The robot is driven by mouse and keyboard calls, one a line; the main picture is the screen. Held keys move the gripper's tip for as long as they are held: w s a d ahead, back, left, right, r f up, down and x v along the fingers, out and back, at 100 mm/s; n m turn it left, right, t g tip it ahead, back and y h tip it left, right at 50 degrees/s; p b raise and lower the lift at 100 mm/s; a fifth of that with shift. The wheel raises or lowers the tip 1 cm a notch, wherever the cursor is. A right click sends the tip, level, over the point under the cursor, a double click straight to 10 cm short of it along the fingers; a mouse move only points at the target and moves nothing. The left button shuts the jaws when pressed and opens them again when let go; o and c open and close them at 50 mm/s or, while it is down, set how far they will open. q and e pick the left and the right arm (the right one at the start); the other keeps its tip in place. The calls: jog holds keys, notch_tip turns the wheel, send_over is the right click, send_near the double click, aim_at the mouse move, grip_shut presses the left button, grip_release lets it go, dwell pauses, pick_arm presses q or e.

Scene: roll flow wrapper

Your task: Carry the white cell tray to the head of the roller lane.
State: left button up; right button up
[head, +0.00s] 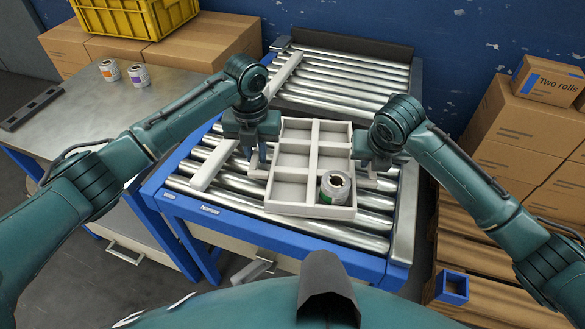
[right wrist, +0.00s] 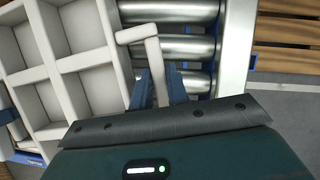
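The white cell tray (head: 294,160) lies on the rollers of the roller lane (head: 330,75), near its front end. A silver-white roll with a green label (head: 335,187) stands in its front-right cell; the other cells look empty. The tray also shows in the right wrist view (right wrist: 62,69). My left gripper (head: 257,160) is at the tray's left side, just over a white handle; its grip there is unclear. My right gripper (head: 374,168) is at the tray's right side. In the right wrist view its blue fingers (right wrist: 158,82) close on both sides of the white handle bar (right wrist: 152,55).
A white bar (head: 215,160) runs along the lane left of the tray. Cardboard boxes (head: 515,125) are stacked at right. A yellow crate (head: 135,17) sits on boxes behind.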

pick_arm(q)
jog(key=o, duration=0.4)
jog(key=shift+r, duration=0.15)
pick_arm(e)
jog(key=o, duration=0.4)
jog(key=shift+r, duration=0.15)
pick_arm(q)
jog(key=shift+r, duration=0.1)
pick_arm(e)
jog(key=shift+r, duration=0.2)
pick_arm(q)
notch_tip(320, 180, up, 12)
pick_arm(e)
jog(key=v, duration=1.1)
jog(key=shift+s+r, duration=0.25)
